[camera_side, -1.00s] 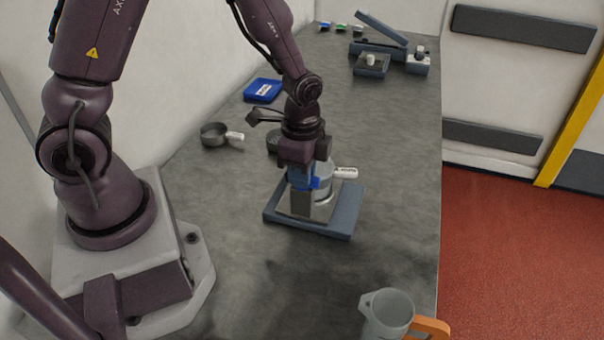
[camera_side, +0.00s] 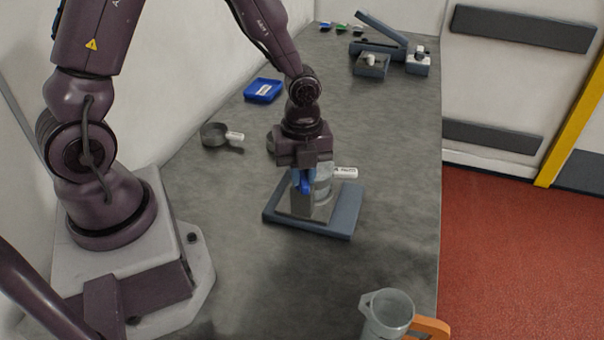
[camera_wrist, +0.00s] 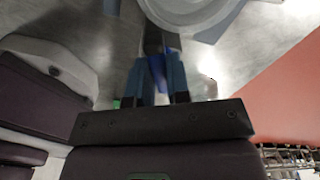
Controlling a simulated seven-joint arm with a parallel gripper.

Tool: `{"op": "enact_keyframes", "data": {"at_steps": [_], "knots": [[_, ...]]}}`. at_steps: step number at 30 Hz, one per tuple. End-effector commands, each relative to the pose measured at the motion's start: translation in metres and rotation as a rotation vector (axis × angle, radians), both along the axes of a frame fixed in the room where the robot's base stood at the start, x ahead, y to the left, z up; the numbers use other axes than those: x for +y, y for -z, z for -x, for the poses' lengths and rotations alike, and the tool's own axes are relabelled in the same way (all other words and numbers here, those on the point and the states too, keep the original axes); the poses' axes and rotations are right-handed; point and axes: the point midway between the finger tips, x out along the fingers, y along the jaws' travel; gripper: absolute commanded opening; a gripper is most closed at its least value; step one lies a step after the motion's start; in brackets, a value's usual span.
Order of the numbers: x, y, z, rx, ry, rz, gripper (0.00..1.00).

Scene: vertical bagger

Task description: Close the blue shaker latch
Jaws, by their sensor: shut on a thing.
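The shaker stands on a blue-grey base plate (camera_side: 347,212). Its pale round body (camera_side: 324,186) shows just right of my gripper, and its round top also shows at the top of the wrist view (camera_wrist: 190,12). The blue latch (camera_side: 306,186) is at the shaker's left side, in front of a grey metal post. My gripper (camera_side: 303,178) points down over it, shut on the latch. In the wrist view the blue latch (camera_wrist: 157,68) sits between the two fingers. The fingers partly hide it.
A metal scoop (camera_side: 215,134) and a blue tray (camera_side: 264,90) lie to the left and behind. A jug with an orange handle (camera_side: 388,313) stands at the front right. A grey device with a raised lid (camera_side: 378,48) is at the back. The bench between is mostly clear.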

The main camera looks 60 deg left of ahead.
Motion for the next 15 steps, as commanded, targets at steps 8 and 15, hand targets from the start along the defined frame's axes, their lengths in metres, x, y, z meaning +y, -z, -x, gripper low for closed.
{"op": "enact_keyframes", "data": {"at_steps": [8,15], "knots": [[0.0000,-0.0008,-0.0007,-0.002,0.277,0.000,0.00],[-0.0003,-0.0008,-0.0009,-0.002,0.524,0.001,0.00]]}}
